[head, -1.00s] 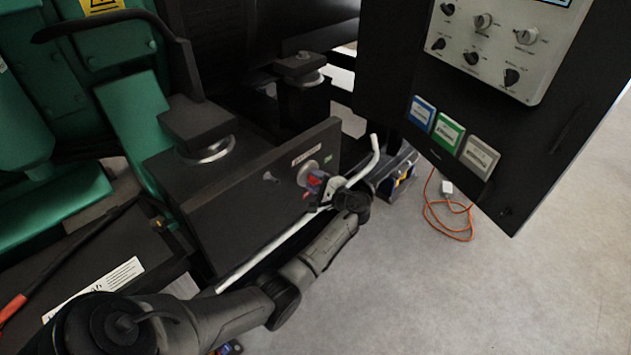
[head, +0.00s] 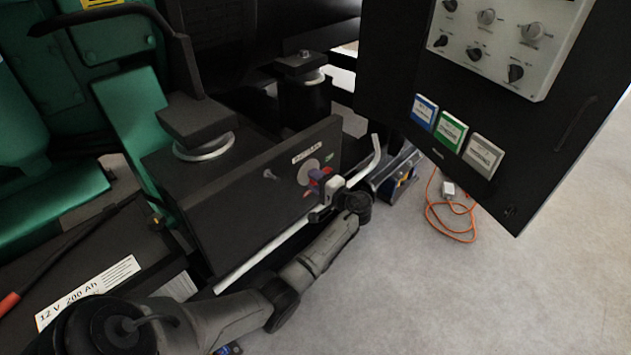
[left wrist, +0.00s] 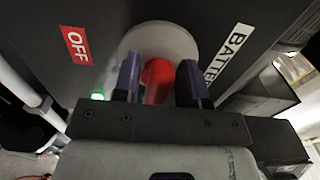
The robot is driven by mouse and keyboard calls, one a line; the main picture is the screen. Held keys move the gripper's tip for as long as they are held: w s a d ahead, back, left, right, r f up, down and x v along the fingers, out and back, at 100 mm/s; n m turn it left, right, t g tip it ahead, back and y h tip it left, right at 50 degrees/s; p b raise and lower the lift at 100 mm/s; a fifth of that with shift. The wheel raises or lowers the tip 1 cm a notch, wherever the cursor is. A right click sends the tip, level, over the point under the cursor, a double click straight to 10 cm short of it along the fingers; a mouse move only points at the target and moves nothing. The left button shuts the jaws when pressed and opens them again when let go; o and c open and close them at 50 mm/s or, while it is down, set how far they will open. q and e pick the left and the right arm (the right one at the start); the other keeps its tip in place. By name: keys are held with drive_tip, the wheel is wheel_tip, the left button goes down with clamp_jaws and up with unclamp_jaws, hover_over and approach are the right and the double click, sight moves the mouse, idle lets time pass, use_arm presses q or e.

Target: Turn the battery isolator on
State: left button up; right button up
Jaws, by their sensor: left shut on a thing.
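The battery isolator is a round grey plate (head: 306,171) with a red handle (left wrist: 157,80), on the dark front panel under a white label. The handle stands between the two purple-blue fingers of my left gripper (left wrist: 160,84), which is shut on it. In the head view my left gripper (head: 321,184) is at the isolator and hides part of it. In the left wrist view a red OFF label (left wrist: 75,45) is left of the plate and the white BATTERY label (left wrist: 228,52) is right of it. A small green spot (left wrist: 97,96) shows at the lower left. My right gripper is not in view.
A pale bent rail (head: 290,235) runs along the panel's front, close to my left arm. A control cabinet (head: 400,90) with knobs and coloured labels stands at the right. An orange cable (head: 437,222) lies on the floor. A battery (head: 95,285) sits at the lower left.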

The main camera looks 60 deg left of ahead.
use_arm(q)
drive_tip(key=o, duration=0.6)
drive_tip(key=shift+o, duration=0.2)
drive_tip(key=shift+d, duration=0.1)
drive_tip(key=shift+w+d+r, duration=0.1)
drive_tip(key=shift+w+d, duration=0.05)
drive_tip(key=shift+d, duration=0.15)
drive_tip(key=p+v, duration=0.4)
drive_tip(key=v, duration=0.9)
